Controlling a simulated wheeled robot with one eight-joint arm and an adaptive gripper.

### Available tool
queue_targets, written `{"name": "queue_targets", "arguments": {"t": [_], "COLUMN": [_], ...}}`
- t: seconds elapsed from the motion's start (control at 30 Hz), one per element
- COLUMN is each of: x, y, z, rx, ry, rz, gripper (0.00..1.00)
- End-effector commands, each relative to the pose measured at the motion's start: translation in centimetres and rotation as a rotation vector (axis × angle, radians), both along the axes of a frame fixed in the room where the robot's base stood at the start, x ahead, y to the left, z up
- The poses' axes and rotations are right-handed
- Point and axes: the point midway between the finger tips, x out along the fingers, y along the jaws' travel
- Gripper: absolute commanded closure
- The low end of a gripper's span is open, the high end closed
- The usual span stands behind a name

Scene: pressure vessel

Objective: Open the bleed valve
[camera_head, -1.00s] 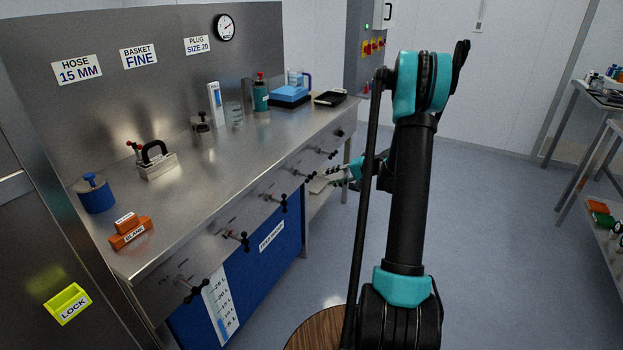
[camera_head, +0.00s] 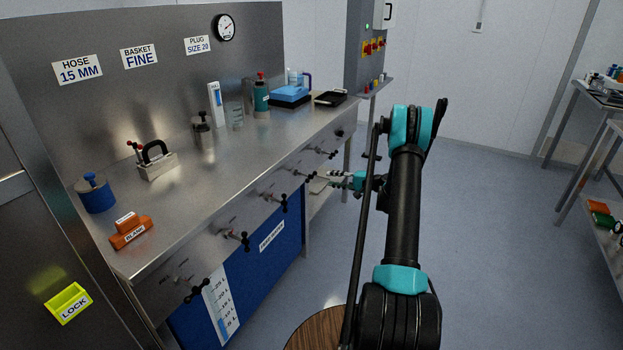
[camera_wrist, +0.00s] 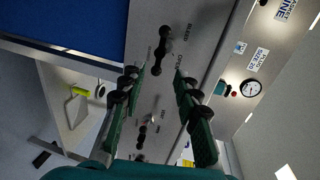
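In the wrist view the steel panel carries a label reading BLEED (camera_wrist: 187,32). Beside it is the bleed valve (camera_wrist: 160,50), a dark handle with round knobs at its ends. My gripper (camera_wrist: 159,73) is open, its two green and black fingers pointing at the panel on either side of the line to this handle. In the head view my gripper (camera_head: 343,178) is low beside the far end of the bench front, partly behind my arm.
Other valve handles (camera_head: 238,238) stick out along the bench front. Another handle (camera_wrist: 143,130) shows between my fingers, lower in the wrist view. The bench top (camera_head: 235,165) holds several vessels and tools. A round wooden top (camera_head: 315,330) is at the bottom.

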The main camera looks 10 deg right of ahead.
Motion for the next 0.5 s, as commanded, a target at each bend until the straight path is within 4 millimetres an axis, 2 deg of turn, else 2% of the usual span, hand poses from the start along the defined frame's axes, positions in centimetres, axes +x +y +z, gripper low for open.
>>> {"name": "queue_targets", "arguments": {"t": [0.3, 0.5], "x": [3.7, 5.4], "y": [5.2, 7.6], "z": [-1.2, -1.9], "rx": [-0.001, -0.001], "ry": [0.001, 0.001], "rz": [0.002, 0.001], "gripper": [0.68, 0.68]}}
